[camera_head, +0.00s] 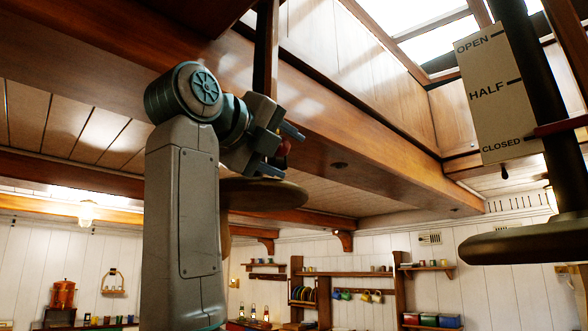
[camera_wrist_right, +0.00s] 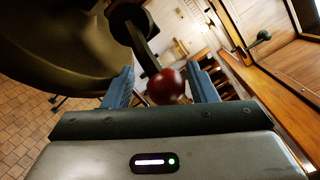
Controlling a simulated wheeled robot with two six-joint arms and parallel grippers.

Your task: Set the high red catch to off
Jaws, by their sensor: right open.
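The red catch shows in the right wrist view as a round red knob (camera_wrist_right: 167,87) on the end of a dark flat lever (camera_wrist_right: 144,52). The lever comes from a dark round pivot at the top. In the head view only a little of the red knob (camera_head: 283,148) shows, partly hidden by my gripper. My right gripper (camera_head: 284,152) is raised high and open, its two blue fingers (camera_wrist_right: 163,84) on either side of the knob. I cannot tell whether they touch it. No on or off marking is readable. My left gripper is not in view.
A large round disc (camera_head: 265,193) hangs just below my right gripper. A wooden ceiling beam (camera_head: 340,145) runs close behind. At right, a plate (camera_head: 495,90) marked OPEN, HALF, CLOSED hangs by a dark pole with another disc (camera_head: 530,242). Shelves (camera_head: 345,273) line the far wall.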

